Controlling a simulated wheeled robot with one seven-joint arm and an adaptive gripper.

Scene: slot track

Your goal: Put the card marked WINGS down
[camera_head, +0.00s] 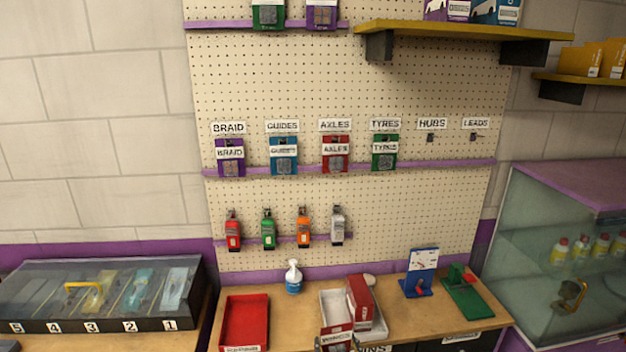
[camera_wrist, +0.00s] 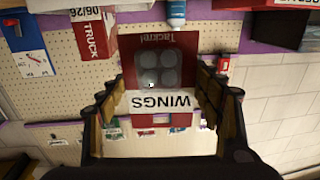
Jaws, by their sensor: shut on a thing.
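The WINGS card (camera_wrist: 143,50) is dark red with a white label and a clear blister of several round grey parts. In the wrist view it hangs between the fingers of my gripper (camera_wrist: 163,80), its lettering upside down. My gripper is shut on it. In the head view the card (camera_head: 337,328) and the tips of my gripper (camera_head: 336,343) show at the bottom edge, in front of the white tray (camera_head: 330,297). Whether the card touches anything cannot be told.
The white tray holds a red box (camera_head: 360,300). A red tray (camera_head: 245,320), spray bottle (camera_head: 293,277), blue stand (camera_head: 418,280) and green fixture (camera_head: 466,290) share the counter. Cards hang under BRAID, GUIDES, AXLES and TYRES; the HUBS (camera_head: 431,138) and LEADS (camera_head: 474,137) hooks are empty.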

